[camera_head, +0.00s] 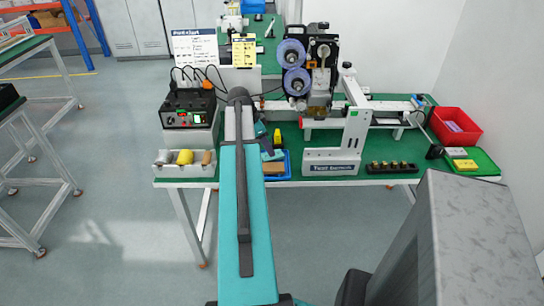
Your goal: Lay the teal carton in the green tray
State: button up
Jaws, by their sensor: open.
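The green tray (487,164) lies at the right end of the green-topped bench. A yellow carton (466,165) and a smaller pale and yellow item (456,152) lie in its left part; its right part is bare. I cannot pick out the teal carton for sure. A small teal shape shows beside the far end of my arm, near a blue tray, but it may be part of my wrist. My teal arm reaches from the bottom of the picture to the bench and hides what lies behind it. My gripper cannot be made out.
The blue tray (288,168) holds a brown block (273,167). A red bin (457,128) stands behind the green tray. A labelled machine (333,162) with purple reels (292,53), a black box (190,110) and a roll holder (183,170) crowd the bench.

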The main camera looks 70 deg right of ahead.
jog(key=shift+p+x, duration=0.5)
jog(key=shift+x, duration=1.45)
jog(key=shift+w, duration=0.15)
jog(key=shift+c, duration=0.5)
jog(key=c, duration=0.7)
jog(key=shift+o, duration=0.2)
notch_tip(320, 180, up, 10)
jog(key=b, duration=0.2)
